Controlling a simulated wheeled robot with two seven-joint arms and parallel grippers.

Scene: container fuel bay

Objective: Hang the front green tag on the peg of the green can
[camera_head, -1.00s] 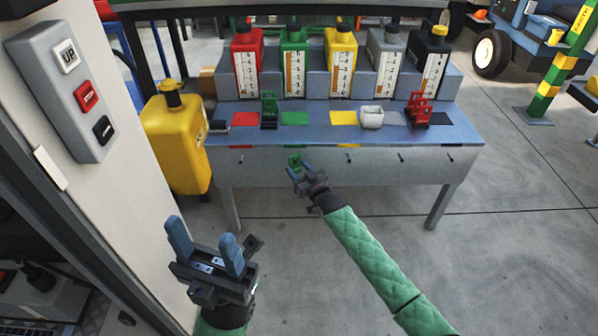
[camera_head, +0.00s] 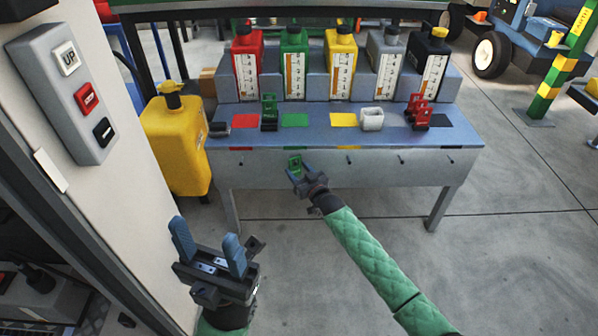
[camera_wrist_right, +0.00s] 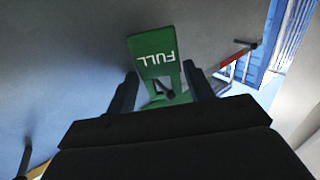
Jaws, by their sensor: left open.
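The front green tag (camera_head: 295,163) is at the bench's front face, below the green can (camera_head: 294,62). In the right wrist view the tag (camera_wrist_right: 156,53) shows FULL upside down, and a dark peg (camera_wrist_right: 164,90) appears within its frame. Whether the tag's weight rests on the peg is unclear. My right gripper (camera_head: 300,172) has its fingers apart, one on each side of the tag, with a small gap at the left finger in the wrist view. My left gripper (camera_head: 208,247) is open and empty, low at the left. Another green tag (camera_head: 269,112) stands on the bench.
The blue bench (camera_head: 300,133) holds red tags (camera_head: 418,111), a white tag (camera_head: 371,118) and a dark tag (camera_head: 219,128). Other pegs stick out of its front face. A yellow container (camera_head: 176,145) stands left of the bench. The floor in front is clear.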

